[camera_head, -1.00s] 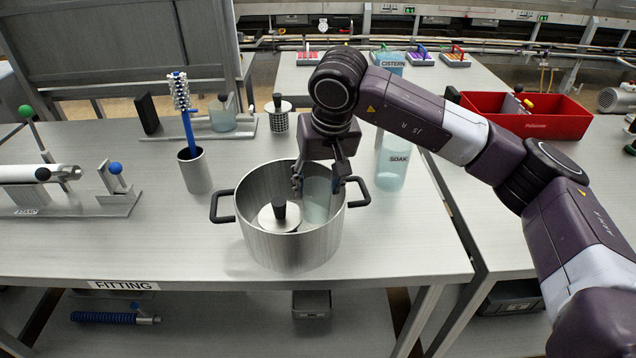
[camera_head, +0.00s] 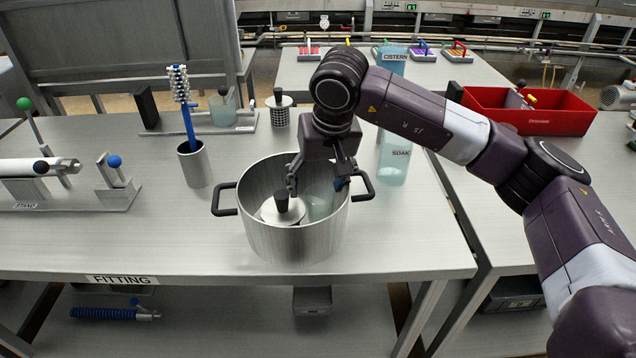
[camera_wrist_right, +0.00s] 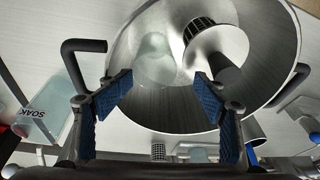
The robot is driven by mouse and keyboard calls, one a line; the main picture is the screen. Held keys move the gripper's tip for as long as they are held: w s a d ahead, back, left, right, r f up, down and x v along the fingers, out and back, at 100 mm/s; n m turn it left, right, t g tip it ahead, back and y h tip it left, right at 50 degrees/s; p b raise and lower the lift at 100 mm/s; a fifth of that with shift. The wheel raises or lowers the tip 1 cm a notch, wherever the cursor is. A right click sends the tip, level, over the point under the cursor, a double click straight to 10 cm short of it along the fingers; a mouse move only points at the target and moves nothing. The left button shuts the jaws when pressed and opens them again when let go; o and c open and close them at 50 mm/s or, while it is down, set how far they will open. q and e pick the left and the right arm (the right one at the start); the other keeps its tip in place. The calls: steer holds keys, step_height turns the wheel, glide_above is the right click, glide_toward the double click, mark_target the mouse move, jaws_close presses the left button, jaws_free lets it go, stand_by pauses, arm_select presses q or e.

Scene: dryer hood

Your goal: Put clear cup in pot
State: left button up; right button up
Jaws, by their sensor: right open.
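The steel pot (camera_head: 262,238) with two dark handles stands on the table. A clear, pale blue-green cup (camera_head: 321,207) is inside it, at the right of the pot; its outline is faint. It also shows in the right wrist view (camera_wrist_right: 154,62), apart from the fingers. A metal lid-like piece with a black knob (camera_head: 283,209) is in the pot to the left of the cup. My right gripper (camera_head: 318,186) is open, above the pot's right side, its blue-padded fingers spread and empty (camera_wrist_right: 170,95). My left gripper is not in view.
A clear SOAK container (camera_head: 394,160) stands right of the pot. A steel holder with a blue brush (camera_head: 194,165) is at the left. A perforated container (camera_head: 280,110) stands behind. A red bin (camera_head: 540,115) is on the right table. The table front near the pot is clear.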

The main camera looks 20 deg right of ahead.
steer(key=v, duration=1.2)
stand_by(0.4)
